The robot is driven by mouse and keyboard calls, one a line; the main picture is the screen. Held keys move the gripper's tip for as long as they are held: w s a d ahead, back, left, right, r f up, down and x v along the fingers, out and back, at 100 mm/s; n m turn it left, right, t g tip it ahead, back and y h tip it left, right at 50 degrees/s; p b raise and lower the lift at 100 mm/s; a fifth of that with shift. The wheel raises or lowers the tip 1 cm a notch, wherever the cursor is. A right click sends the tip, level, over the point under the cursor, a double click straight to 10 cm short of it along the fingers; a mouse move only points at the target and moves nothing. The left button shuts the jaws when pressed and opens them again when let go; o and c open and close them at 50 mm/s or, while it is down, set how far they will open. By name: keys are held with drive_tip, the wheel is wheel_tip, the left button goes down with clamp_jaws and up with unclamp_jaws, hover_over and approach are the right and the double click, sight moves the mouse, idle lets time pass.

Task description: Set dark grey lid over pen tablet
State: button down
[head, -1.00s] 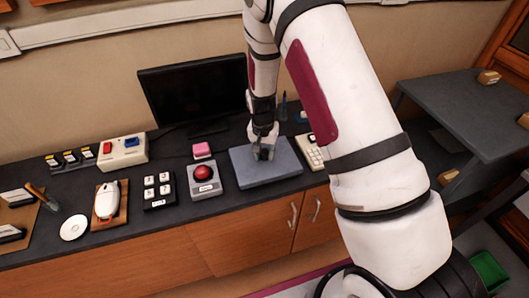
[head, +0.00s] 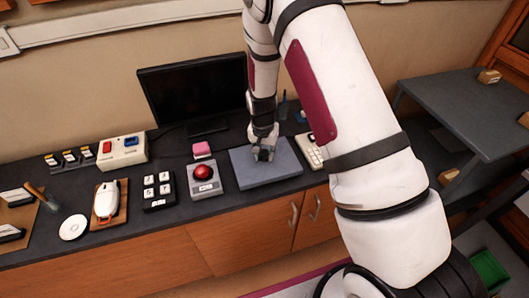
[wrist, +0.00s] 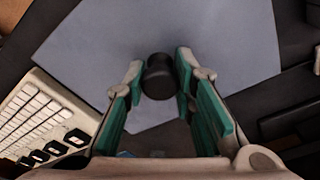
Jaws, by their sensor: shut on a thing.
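The grey lid (head: 284,167) is a flat square slab on or just above the dark counter, between the red button box and a pale keypad. In the wrist view the lid (wrist: 225,45) fills the middle, with a black round knob (wrist: 160,82) on top. My gripper (head: 263,150) points down over the lid. Its fingers, also in the wrist view (wrist: 159,74), are closed on the knob from both sides. No pen tablet shows; whatever is under the lid is hidden. I cannot tell whether the lid rests on something.
The red button box (head: 205,180) stands close left of the lid, and the pale keypad (head: 309,151) close right. A pink block (head: 202,149) and a black monitor (head: 190,90) are behind. Several other devices fill the counter's left. The counter's front edge is just before the lid.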

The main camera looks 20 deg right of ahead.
drive_tip(key=shift+f, duration=0.55)
idle(0.4)
drive_tip(key=c, duration=0.8)
unclamp_jaws()
drive_tip(key=shift+o, duration=0.2)
drive_tip(key=shift+r, duration=0.1)
drive_tip(key=shift+r+p, duration=0.85)
drive_tip(key=shift+r, duration=2.55)
